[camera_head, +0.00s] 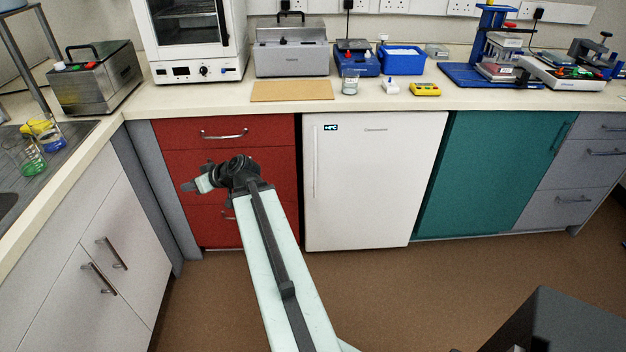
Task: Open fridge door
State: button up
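The fridge (365,190) is a white under-counter unit in the middle of the head view. Its door is shut, with a small blue display at its top left. A slim vertical handle strip (317,162) runs along the door's left edge. My gripper (188,186) is at the end of my arm, left of the fridge and in front of the red drawers. It points to the left, away from the fridge, and is apart from the door. Its fingers are small and dark, and I cannot tell whether they are open. Nothing visible is held.
Red drawers (275,133) stand left of the fridge, a teal cabinet (490,175) right of it. White cabinets (85,250) flank the left side. The brown floor (420,280) before the fridge is clear. The worktop (285,104) above holds lab equipment.

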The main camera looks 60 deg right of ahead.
jog(key=s+d+f+m+t+h+b, duration=0.1)
jog(key=s+d+f+h+b, duration=0.15)
jog(key=d, duration=0.35)
jog(key=s+d+f+m+t+h+b, duration=0.1)
jog(key=s+d+b, duration=0.2)
jog(key=d, duration=0.4)
jog(key=s+d+f+m+t+h+b, duration=0.1)
jog(key=s+d+h+b, duration=0.1)
jog(key=d, duration=0.4)
jog(key=m+g+h+b, duration=0.2)
jog(key=m+h+b, duration=0.35)
jog(key=h, duration=0.35)
send_near(315, 151)
jog(key=x, duration=1)
jog(key=shift+d+n+y, duration=0.35)
jog(key=shift+n, duration=0.1)
jog(key=shift+w+a, duration=0.1)
grip_shut()
